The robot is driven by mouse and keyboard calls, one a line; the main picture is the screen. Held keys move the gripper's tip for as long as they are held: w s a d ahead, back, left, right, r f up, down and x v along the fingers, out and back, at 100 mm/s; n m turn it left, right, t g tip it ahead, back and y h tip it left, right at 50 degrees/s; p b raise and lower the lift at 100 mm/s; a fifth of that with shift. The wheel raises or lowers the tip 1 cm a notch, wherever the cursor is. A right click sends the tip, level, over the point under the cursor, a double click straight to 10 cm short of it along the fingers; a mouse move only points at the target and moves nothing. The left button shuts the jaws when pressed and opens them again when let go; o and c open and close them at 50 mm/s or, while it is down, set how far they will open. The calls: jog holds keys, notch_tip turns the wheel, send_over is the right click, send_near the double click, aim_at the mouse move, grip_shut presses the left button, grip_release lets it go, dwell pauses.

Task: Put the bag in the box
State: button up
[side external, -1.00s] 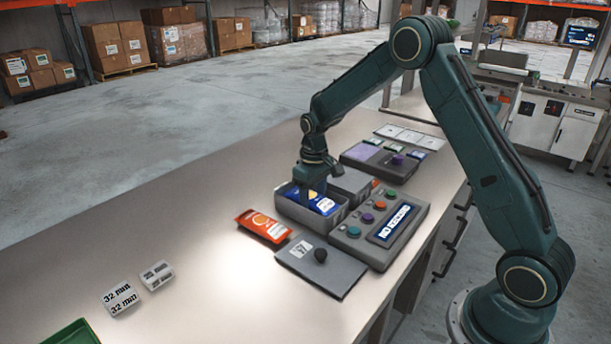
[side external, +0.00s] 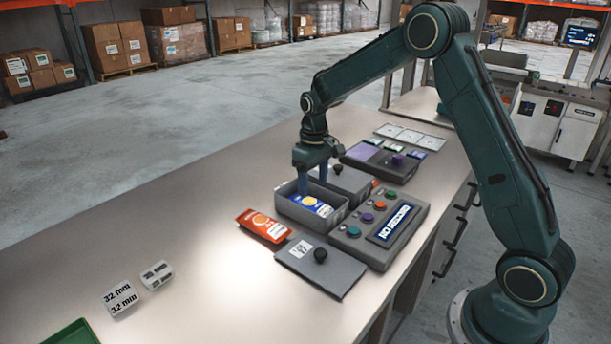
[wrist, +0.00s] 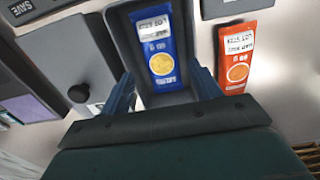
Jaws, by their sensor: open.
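A blue bag with a yellow disc (side external: 311,205) lies inside the open grey box (side external: 298,213). In the wrist view the blue bag (wrist: 158,48) lies lengthwise between the walls of the box (wrist: 121,38). My gripper (side external: 313,186) is just above the box.
A grey lid-like plate with a black knob (side external: 318,268) lies in front of the box. A control panel with coloured buttons (side external: 380,232) sits at its right. A closed grey box (side external: 350,181) stands behind. White blocks marked 32 mm (side external: 120,299) lie at front left. The left table is mostly clear.

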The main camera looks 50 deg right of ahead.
aim_at(314, 203)
notch_tip(314, 203, up, 8)
jog(key=shift+r, duration=0.15)
dwell(0.3)
dwell(0.4)
jog(key=s+a+r+t, duration=0.2)
jog(key=s+a+r, duration=0.1)
jog(key=s+r, duration=0.4)
jog(key=s+a+r+t, duration=0.1)
jog(key=s+a+r, duration=0.3)
jog(key=s, duration=0.4)
jog(key=s+a+f+t, duration=0.2)
jog(key=s+a, duration=0.1)
jog(key=s, duration=1.2)
jog(key=shift+s+t, duration=0.2)
jog(key=shift+t, duration=0.1)
